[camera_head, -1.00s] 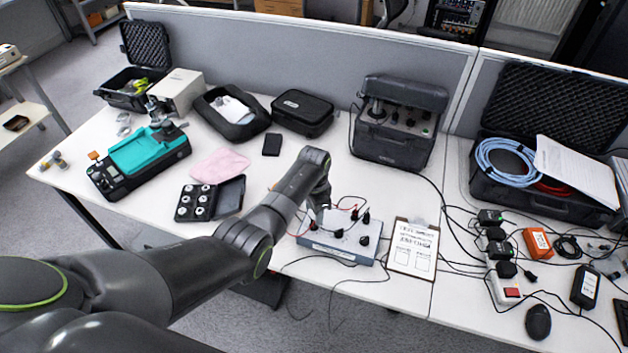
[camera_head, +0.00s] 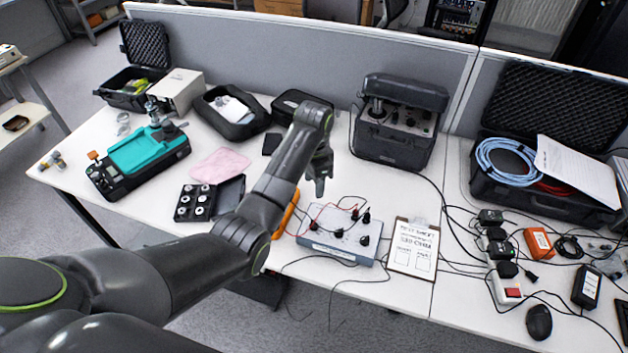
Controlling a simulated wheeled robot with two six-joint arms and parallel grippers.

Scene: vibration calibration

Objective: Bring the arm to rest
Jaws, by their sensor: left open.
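My left arm reaches in from the lower left over the white table (camera_head: 225,287). Its gripper (camera_head: 319,188) points down, open and empty, above the grey-blue connection box (camera_head: 342,247) and a little behind it. The gripper is apart from the box. Red and black leads with plugs stand on the top of the box. An orange item (camera_head: 287,215) shows partly from behind my forearm; the rest of it is hidden. My right gripper is not in the view.
A clipboard (camera_head: 414,249) lies right of the box. Loose cables run over the right side. A tray of round parts (camera_head: 195,203), a pink cloth (camera_head: 220,166) and a teal device (camera_head: 139,152) lie left.

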